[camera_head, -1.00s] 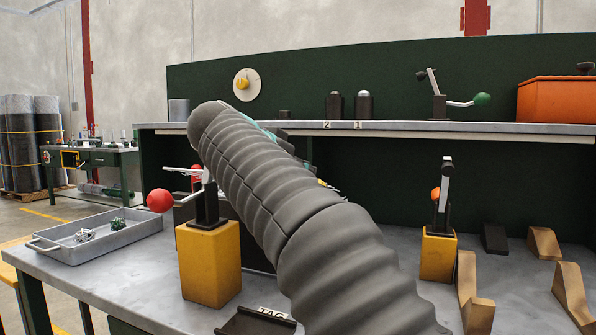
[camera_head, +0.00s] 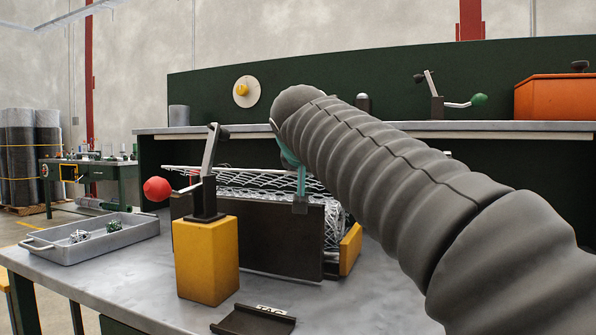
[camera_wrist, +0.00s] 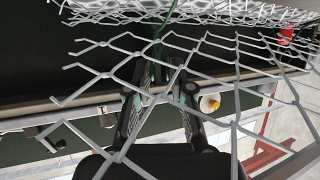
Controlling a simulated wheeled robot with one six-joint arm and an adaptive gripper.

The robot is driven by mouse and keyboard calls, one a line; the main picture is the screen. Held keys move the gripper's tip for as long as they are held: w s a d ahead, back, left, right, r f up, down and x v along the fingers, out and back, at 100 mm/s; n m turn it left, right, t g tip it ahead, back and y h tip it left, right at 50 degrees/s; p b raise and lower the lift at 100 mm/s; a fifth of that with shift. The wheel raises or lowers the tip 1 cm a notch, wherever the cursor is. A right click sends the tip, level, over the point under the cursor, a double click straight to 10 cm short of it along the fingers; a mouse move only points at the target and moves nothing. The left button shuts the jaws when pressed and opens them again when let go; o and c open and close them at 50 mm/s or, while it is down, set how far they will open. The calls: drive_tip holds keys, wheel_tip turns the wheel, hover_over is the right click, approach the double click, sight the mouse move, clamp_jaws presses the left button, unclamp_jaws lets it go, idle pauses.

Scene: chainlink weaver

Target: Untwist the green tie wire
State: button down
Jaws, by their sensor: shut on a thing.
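A grey chain-link mesh roll (camera_head: 335,222) lies behind a dark plate on the bench. Its mesh also fills much of the wrist view (camera_wrist: 235,85). My gripper (camera_head: 300,206) points down at the mesh, with my arm coming in from the right. In the wrist view my gripper (camera_wrist: 158,72) has its two fingers close around the lower end of the green tie wire (camera_wrist: 158,42), which rises to the mesh at the top. The gripper is shut on the wire. The wire's twist is too small to make out, and the head view does not show it.
A lever with a red ball (camera_head: 157,189) stands on a yellow block (camera_head: 206,262) left of the mesh. A grey tray (camera_head: 85,250) at the left holds white and green wire scraps. A tag holder (camera_head: 253,320) lies in front. A shelf with an orange bin (camera_head: 555,98) is behind.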

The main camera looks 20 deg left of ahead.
drive_tip(key=shift+f+n+g+y, duration=0.25)
drive_tip(key=shift+n+g+y, duration=0.05)
drive_tip(key=shift+n+y, duration=0.1)
drive_tip(key=c, duration=1)
unclamp_jaws()
drive_tip(key=shift+r, duration=0.15)
drive_tip(key=shift+d, duration=0.1)
drive_tip(key=shift+s+r, duration=0.15)
drive_tip(key=v, duration=1.1)
drive_tip(key=shift+s+d, duration=0.15)
drive_tip(key=shift+s, duration=0.15)
